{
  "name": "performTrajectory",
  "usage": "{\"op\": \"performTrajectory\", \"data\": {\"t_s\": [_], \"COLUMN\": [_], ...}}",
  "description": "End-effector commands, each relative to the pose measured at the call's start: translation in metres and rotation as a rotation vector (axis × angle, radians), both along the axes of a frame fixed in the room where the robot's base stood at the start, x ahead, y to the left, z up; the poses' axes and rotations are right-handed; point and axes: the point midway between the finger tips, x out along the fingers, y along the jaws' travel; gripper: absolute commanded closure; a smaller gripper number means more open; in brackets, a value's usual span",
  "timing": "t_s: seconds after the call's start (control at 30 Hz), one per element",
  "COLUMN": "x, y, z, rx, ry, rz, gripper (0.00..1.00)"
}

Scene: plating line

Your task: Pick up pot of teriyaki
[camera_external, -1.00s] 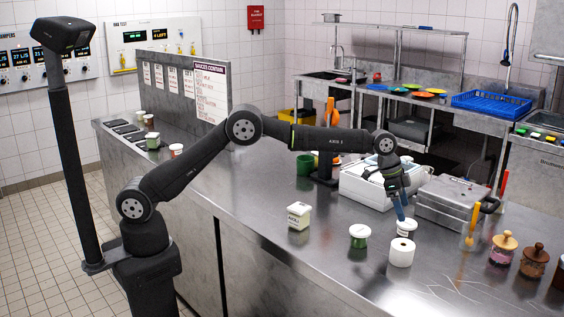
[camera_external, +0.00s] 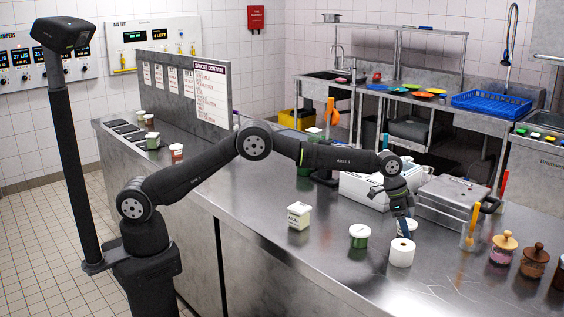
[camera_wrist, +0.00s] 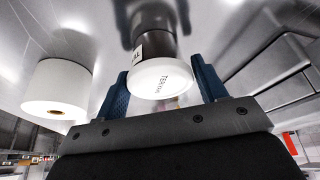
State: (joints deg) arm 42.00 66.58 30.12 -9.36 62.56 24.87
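In the external view the pot (camera_external: 412,226) is mostly hidden behind my gripper (camera_external: 405,230). In the wrist view my gripper (camera_wrist: 162,88) has its two blue fingers apart, one on each side of the lid. The fingers look open, with the pot between them; whether either one touches it is hard to tell.
A white paper roll (camera_external: 401,253) stands close beside the pot, in front of my gripper. A green-bodied pot (camera_external: 359,237) and a white aioli pot (camera_external: 298,216) stand to the left. A metal box (camera_external: 452,203) and wooden-lidded jars (camera_external: 503,248) stand to the right.

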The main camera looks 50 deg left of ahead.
Motion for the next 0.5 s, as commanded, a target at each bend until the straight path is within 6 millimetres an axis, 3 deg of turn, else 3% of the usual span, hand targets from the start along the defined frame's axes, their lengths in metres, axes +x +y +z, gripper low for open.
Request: {"op": "performTrajectory", "data": {"t_s": [0.03,0.13,0.5], "x": [-0.0001,-0.0001,0.0002], "y": [0.0,0.0,-0.0002], "z": [0.0001,0.0002,0.0067], "rx": [0.0,0.0,-0.001], "ry": [0.0,0.0,0.0], "rz": [0.0,0.0,0.0], "gripper": [0.45,0.63,0.63]}}
